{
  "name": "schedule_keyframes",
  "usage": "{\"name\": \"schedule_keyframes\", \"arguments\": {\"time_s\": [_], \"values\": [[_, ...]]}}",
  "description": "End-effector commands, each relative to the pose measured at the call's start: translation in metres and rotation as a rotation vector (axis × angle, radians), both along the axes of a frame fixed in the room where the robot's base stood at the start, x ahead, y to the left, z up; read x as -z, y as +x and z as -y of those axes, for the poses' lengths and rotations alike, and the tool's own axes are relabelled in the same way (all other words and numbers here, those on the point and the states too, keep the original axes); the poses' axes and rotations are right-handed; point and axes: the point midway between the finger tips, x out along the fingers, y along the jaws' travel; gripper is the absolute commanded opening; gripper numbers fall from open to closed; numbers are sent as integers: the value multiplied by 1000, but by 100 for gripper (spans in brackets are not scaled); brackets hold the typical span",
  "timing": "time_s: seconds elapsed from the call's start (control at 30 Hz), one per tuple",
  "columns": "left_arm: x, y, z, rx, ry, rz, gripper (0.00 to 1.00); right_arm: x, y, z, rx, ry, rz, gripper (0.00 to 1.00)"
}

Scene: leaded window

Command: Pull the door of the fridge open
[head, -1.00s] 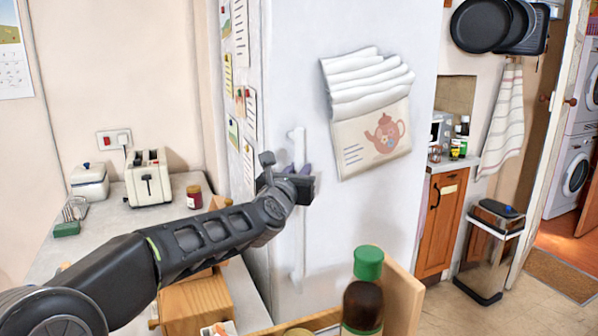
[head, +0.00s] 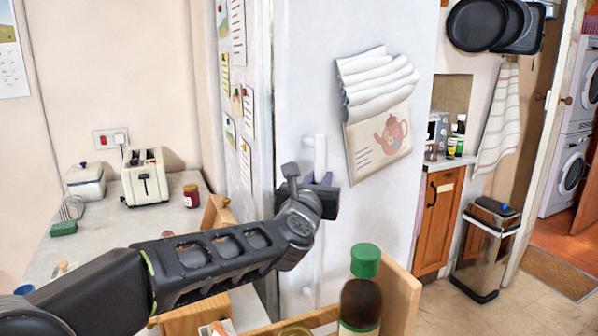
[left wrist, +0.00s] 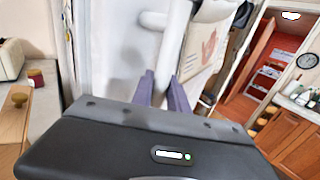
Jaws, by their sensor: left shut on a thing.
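The fridge door (head: 385,225) is a pale white panel in the middle of the head view. It stands slightly open, with a narrow dark gap along its left edge. Its white upright bar handle (head: 320,150) also shows in the left wrist view (left wrist: 172,42). My left gripper (head: 320,182) is shut on this handle at mid-height. Its purple fingers (left wrist: 161,88) sit either side of the bar in the left wrist view. The fridge interior is hidden. My right gripper is not in view.
A teapot-print towel (head: 378,135) hangs on the door. A green-capped bottle (head: 362,290) stands at the front, close below the door. A toaster (head: 145,178) and a red-lidded jar (head: 192,196) are on the left counter. Floor is clear at lower right, near the bin (head: 485,250).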

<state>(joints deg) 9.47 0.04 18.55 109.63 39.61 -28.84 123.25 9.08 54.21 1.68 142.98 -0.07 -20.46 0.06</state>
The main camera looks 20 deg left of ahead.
Motion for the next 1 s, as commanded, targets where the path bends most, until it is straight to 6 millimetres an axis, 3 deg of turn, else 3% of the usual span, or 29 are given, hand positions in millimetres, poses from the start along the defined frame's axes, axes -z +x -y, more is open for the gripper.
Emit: {"name": "schedule_keyframes", "arguments": {"time_s": [0.03,0.17,0.5,0.53,0.6,0.8,1.0], "values": [[-3,-5,16,9,-3,6,0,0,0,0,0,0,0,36],[-3,-14,36,3,-2,4,0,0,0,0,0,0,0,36],[-2,-17,39,-5,-1,2,0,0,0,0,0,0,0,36],[-2,-17,39,-5,-1,2,20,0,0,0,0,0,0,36],[-2,-17,39,-5,-1,2,26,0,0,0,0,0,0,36],[-2,-17,39,-6,0,2,41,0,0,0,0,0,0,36],[-1,-17,38,-5,0,1,41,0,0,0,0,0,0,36]]}}
